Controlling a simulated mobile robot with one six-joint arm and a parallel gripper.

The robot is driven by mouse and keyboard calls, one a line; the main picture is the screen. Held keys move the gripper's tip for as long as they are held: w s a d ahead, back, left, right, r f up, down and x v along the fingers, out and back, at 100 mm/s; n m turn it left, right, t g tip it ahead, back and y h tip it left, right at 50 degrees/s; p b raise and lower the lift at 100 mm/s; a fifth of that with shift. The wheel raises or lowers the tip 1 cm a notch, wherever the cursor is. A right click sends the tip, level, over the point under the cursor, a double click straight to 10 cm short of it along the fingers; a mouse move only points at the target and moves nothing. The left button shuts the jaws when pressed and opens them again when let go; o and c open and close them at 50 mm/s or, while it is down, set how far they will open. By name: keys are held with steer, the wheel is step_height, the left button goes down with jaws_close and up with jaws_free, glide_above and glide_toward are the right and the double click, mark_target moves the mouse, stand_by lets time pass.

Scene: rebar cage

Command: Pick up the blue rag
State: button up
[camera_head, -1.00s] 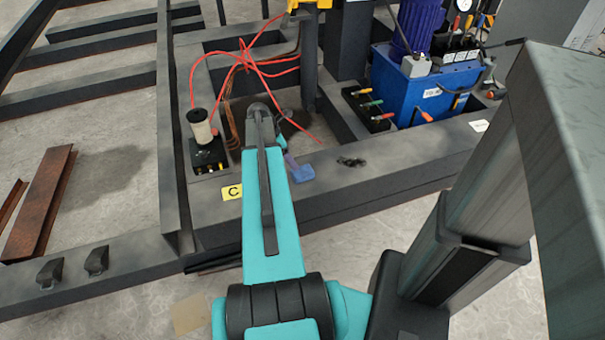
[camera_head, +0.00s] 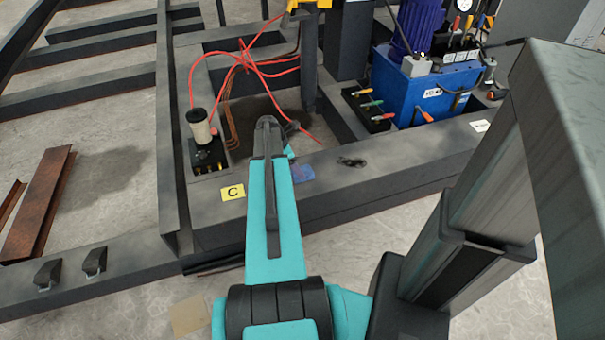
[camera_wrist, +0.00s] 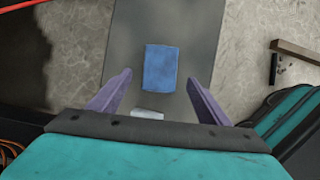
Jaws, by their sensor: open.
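The blue rag (camera_wrist: 161,67) lies flat on a dark grey steel beam in the wrist view. In the head view the rag (camera_head: 303,173) shows beside the end of my arm, partly hidden by it. My gripper (camera_wrist: 157,94) is open and empty, with its two purple fingers spread. In the wrist view the rag lies ahead of the fingertips and between their lines, not held. In the head view my arm hides most of the gripper.
A yellow label marked C (camera_head: 232,192) is on the beam to the left. A spool (camera_head: 200,127) on a black box and red hoses (camera_head: 245,62) lie behind it. A small dark object (camera_head: 352,162) sits on the beam to the right. A blue hydraulic unit (camera_head: 420,95) stands at the back right.

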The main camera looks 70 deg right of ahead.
steer(key=shift+b+x, duration=0.5)
steer(key=shift+x, duration=1.95)
steer(key=shift+s+d+r, duration=0.1)
steer(key=c, duration=1.1)
steer(key=shift+r, duration=0.15)
steer(key=shift+r, duration=0.55)
step_height(320, 180, up, 2)
steer(key=shift+r+p, duration=0.15)
steer(key=shift+p, duration=0.4)
steer(key=a, duration=0.5)
steer(key=a+r+p, duration=0.1)
steer(key=a, duration=1)
steer(key=shift+s+r, duration=0.15)
steer(key=shift+s, duration=0.15)
